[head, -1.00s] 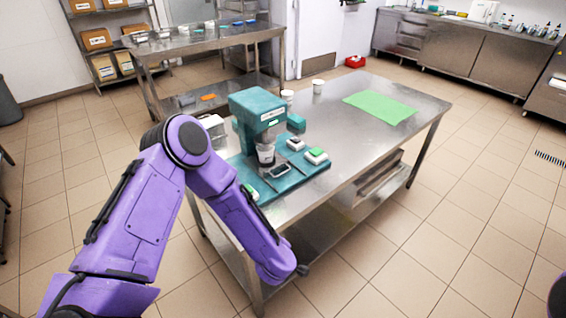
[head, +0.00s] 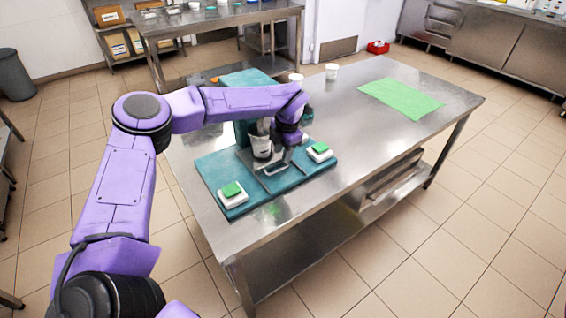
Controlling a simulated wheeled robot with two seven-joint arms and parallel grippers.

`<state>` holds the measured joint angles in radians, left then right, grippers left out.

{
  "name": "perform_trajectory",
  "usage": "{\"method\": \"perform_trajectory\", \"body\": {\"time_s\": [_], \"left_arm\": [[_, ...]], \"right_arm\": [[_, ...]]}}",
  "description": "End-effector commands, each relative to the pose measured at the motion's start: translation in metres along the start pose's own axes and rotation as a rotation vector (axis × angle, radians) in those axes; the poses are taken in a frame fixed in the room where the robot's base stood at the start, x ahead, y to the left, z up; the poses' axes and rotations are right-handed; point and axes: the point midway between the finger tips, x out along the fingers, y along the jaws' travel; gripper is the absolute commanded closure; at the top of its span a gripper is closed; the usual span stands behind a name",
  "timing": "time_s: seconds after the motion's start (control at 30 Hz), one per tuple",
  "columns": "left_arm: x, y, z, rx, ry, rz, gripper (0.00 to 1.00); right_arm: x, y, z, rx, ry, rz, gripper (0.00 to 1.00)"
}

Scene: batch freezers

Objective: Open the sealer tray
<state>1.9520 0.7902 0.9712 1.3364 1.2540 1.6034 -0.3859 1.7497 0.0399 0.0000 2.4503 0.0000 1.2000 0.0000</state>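The teal sealer (head: 240,84) stands on the near left part of the steel table, partly hidden behind my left arm. Its flat teal base (head: 225,168) carries two white boxes with green buttons. The sealer tray (head: 276,168) shows as a small metal frame at the front middle of the base, and a cup (head: 260,148) stands upright just behind it. My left gripper (head: 286,158) points down at the tray's right side, very close to it. The frame is too small to show whether it touches the tray or how its fingers stand. My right gripper is out of view.
The tabletop between the sealer and the mat is clear. A second steel table (head: 215,17) stands behind.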

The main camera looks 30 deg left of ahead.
Motion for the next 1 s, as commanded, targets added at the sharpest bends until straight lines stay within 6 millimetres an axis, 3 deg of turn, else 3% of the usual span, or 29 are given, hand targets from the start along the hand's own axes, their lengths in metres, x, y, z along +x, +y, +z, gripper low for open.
{"method": "perform_trajectory", "body": {"time_s": [0.1, 0.3, 0.67, 0.77, 0.8, 1.0], "left_arm": [[0.026, -0.001, 0.0, 0.002, 0.005, 0.0, 0.64], [0.061, -0.001, 0.0, 0.002, 0.003, 0.002, 0.64], [0.071, 0.0, -0.001, 0.002, 0.001, 0.004, 0.64], [0.071, 0.0, -0.001, 0.002, 0.001, 0.004, 0.96], [0.071, 0.0, -0.001, 0.002, 0.001, 0.004, 1.0], [0.071, 0.0, 0.0, 0.003, 0.0, 0.005, 1.0]], "right_arm": [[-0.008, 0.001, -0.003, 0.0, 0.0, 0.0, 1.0], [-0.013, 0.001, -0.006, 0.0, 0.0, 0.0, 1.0], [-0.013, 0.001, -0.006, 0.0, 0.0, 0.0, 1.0], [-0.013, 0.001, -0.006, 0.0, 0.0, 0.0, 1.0], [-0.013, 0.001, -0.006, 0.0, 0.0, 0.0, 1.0], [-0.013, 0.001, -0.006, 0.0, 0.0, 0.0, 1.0]]}}
